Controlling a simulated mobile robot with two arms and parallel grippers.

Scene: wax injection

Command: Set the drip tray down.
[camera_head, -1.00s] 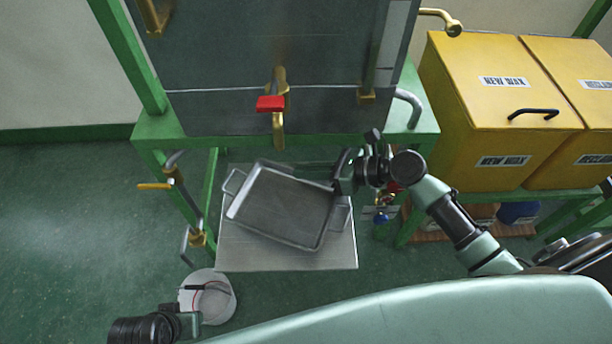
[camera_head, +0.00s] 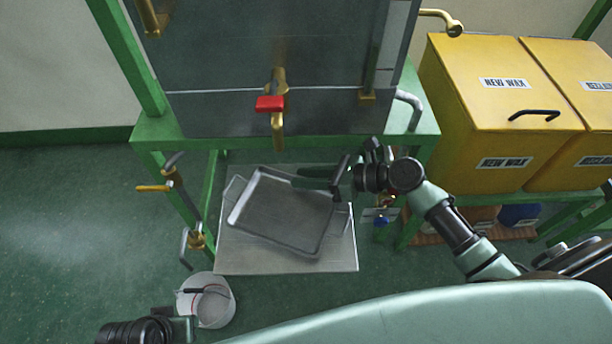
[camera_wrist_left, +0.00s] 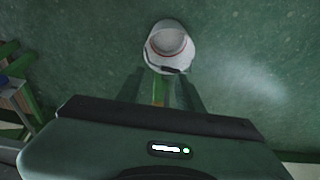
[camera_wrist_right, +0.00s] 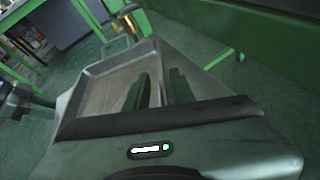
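The drip tray (camera_head: 285,215) is a shallow grey metal pan with a wire handle at each end. It appears to rest, turned at an angle, on the flat grey plate (camera_head: 250,262) below the green stand. In the right wrist view the tray (camera_wrist_right: 105,92) lies beyond my fingers. My left gripper (camera_wrist_left: 162,92) is open and empty, away from the tray near the white bucket (camera_head: 208,302).
The green stand (camera_head: 160,128) carries a dark metal tank (camera_head: 220,70) with a red-handled brass valve (camera_head: 270,103) above the tray. A brass-handled pipe (camera_head: 172,185) is at left. Yellow wax bins (camera_head: 490,130) stand at right. The floor at left is clear.

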